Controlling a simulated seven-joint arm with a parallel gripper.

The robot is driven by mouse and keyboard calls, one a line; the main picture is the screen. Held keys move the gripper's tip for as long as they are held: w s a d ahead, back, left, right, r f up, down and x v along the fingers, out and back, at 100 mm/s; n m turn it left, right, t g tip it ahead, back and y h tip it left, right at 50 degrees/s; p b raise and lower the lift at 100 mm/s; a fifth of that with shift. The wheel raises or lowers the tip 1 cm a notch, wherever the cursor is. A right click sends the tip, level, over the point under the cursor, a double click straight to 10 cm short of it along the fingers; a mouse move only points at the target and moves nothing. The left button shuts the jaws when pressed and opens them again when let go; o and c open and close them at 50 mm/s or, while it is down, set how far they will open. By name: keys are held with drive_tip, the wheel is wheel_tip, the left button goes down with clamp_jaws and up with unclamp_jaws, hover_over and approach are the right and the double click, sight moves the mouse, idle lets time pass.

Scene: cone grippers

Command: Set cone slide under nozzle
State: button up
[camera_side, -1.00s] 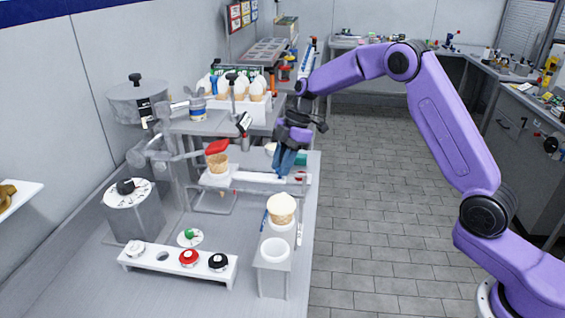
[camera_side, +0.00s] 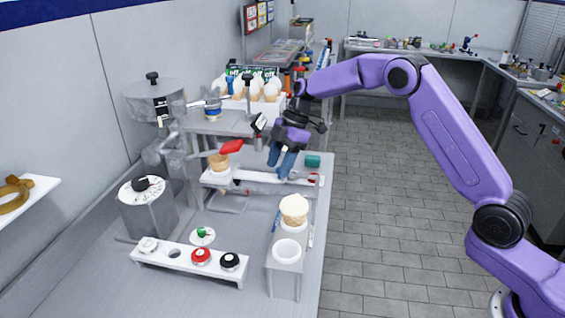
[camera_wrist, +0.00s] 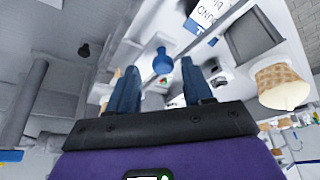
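The cone slide is a pale carriage (camera_side: 218,178) on a low rail at the dispenser's front, carrying a waffle cone (camera_side: 218,162). A flat red piece (camera_side: 231,147) shows just above and right of this cone. The dispenser (camera_side: 172,150) is to its left; I cannot clearly make out the nozzle. My gripper (camera_side: 284,165) points down over the rail, right of the cone. In the wrist view, its two blue fingers (camera_wrist: 158,72) are apart, with a blue knob (camera_wrist: 162,62) between them and gaps showing on both sides. Contact with the slide cannot be told.
A filled cone (camera_side: 294,208) stands in a white holder at the front right, beside an empty white ring (camera_side: 287,250). A rack of red, black and white knobs (camera_side: 185,262) is in front. A green block (camera_side: 312,160) lies behind the rail's right end.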

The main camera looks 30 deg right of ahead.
drive_tip(key=shift+d, duration=0.15)
drive_tip(key=v, duration=1.7)
drive_tip(key=shift+r, duration=0.2)
drive_tip(key=s+a+f+m+h, duration=0.15)
drive_tip(key=s+a, duration=0.35)
drive_tip(key=s, duration=0.5)
drive_tip(key=s+a+f+m+h, duration=0.15)
drive_tip(key=s+a, duration=0.35)
drive_tip(key=s, duration=0.6)
drive_tip(key=s+d+f, duration=0.2)
drive_tip(key=s+d, duration=0.1)
drive_tip(key=s, duration=0.5)
drive_tip(key=s+d+f+m, duration=0.1)
drive_tip(key=s+d+f, duration=0.2)
drive_tip(key=s, duration=0.5)
drive_tip(key=s+d+f+m+h, duration=0.1)
drive_tip(key=s+d+f, duration=0.2)
drive_tip(key=s, duration=0.4)
drive_tip(key=shift+s+d+f, duration=0.2)
drive_tip(key=shift+s+d, duration=0.2)
drive_tip(key=shift+d, duration=0.2)
